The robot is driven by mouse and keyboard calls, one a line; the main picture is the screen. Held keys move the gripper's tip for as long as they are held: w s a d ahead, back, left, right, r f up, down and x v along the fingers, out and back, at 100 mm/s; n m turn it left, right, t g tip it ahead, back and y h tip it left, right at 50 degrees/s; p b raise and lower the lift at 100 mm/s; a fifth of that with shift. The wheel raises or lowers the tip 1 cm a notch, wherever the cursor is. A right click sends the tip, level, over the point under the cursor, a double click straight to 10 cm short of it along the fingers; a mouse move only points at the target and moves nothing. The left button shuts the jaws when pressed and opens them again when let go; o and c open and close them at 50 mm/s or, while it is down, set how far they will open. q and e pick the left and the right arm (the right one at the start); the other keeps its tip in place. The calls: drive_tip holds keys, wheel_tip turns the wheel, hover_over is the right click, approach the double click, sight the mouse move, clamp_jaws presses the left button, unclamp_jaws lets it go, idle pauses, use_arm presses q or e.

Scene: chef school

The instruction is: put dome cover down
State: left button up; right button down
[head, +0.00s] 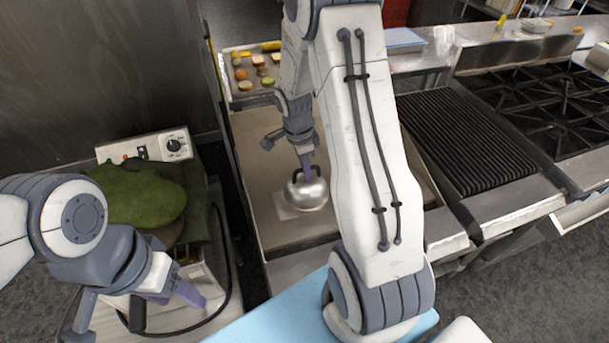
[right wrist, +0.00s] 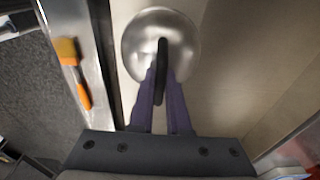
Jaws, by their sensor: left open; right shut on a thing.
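The dome cover (head: 309,194) is a shiny metal dome with a dark handle on top, over the flat metal surface (head: 262,150) in the head view. My right gripper (head: 306,172) is shut on its handle from above. In the right wrist view the dome cover (right wrist: 140,38) sits beyond the purple fingers (right wrist: 160,95), which clasp the black handle. A pale patch shows beside the dome's lower edge; I cannot tell whether the dome touches the surface. My left gripper (head: 190,296) is open and empty at the lower left.
A tray (head: 240,101) of cut food lies at the back. A black grill (head: 468,140) and burners (head: 550,100) are at right. An appliance (head: 150,147) with a green cloth (head: 140,195) stands at left. A brush with an orange handle (right wrist: 84,96) lies on a ledge in the wrist view.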

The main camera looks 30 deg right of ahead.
sight(305, 180)
wheel_tip(305, 180, down, 3)
drive_tip(key=shift+f+p, duration=0.1)
drive_tip(key=shift+p, duration=0.6)
drive_tip(key=shift+f, duration=0.45)
drive_tip(key=shift+f+b, duration=0.65)
drive_tip(key=shift+b, duration=0.25)
drive_tip(key=c, duration=0.9)
unclamp_jaws()
